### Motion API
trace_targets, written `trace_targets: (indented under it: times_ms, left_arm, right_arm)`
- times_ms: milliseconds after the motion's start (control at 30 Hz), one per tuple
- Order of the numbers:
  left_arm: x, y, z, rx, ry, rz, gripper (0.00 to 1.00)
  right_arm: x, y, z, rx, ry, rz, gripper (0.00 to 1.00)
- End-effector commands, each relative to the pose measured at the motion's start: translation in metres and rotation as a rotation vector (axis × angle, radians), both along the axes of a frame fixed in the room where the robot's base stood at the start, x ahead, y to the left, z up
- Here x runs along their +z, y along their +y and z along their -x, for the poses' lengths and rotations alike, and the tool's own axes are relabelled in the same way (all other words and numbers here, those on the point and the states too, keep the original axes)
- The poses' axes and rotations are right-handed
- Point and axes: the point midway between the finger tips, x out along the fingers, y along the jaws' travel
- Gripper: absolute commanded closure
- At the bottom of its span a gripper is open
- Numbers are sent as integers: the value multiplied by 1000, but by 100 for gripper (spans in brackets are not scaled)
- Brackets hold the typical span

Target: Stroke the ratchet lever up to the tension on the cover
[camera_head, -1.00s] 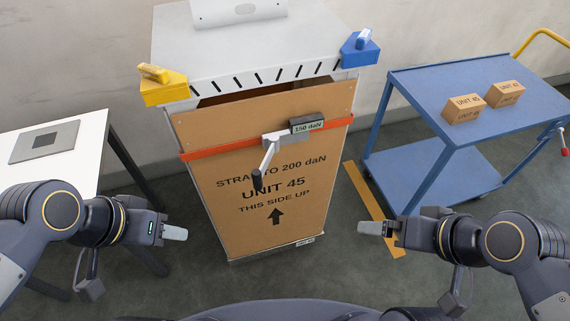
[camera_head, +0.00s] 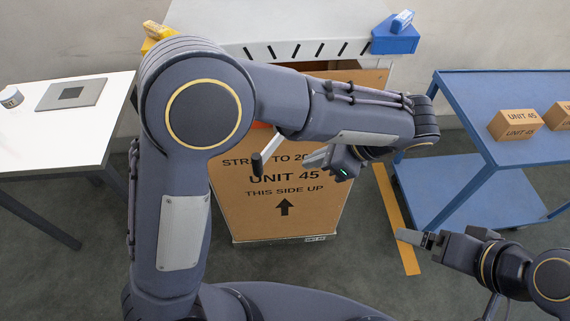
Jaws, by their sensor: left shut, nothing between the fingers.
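The ratchet lever (camera_head: 272,148) hangs down and to the left across the front of the brown cover (camera_head: 235,205), with a black grip (camera_head: 257,163) at its end. Its ratchet body, tension display and most of the orange strap (camera_head: 262,125) are hidden behind my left arm. My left gripper (camera_head: 316,157) is shut and empty, in front of the cover, a short way right of the lever and apart from its grip. My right gripper (camera_head: 410,237) is low at the right, away from the cover, seen side-on, so its opening cannot be told.
A white table (camera_head: 30,138) stands at the left. A blue cart (camera_head: 480,90) with cartons (camera_head: 515,126) stands at the right. A blue block (camera_head: 394,42) and a yellow block (camera_head: 150,45) sit at the corners of the grey top (camera_head: 270,20). A yellow floor strip (camera_head: 398,220) lies right of the cover.

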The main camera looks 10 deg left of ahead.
Motion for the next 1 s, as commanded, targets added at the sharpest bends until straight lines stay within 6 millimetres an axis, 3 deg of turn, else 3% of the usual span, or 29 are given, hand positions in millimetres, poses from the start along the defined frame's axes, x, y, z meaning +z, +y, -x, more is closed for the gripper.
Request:
trace_targets:
  times_ms: [167, 567, 767, 1000]
  left_arm:
    - [-6, -15, 0, -53, 5, -56, 100]
    - [-8, -13, -1, -53, 7, -58, 100]
    - [-25, 5, -4, -51, 10, -61, 100]
    - [-62, 42, -11, -51, 10, -60, 100]
  right_arm:
    - [-3, 0, 0, 0, 0, 0, 0]
    - [-2, 0, 0, 0, 0, 0, 0]
    - [-1, 0, 0, 0, 0, 0, 0]
    - [2, 0, 0, 0, 0, 0, 0]
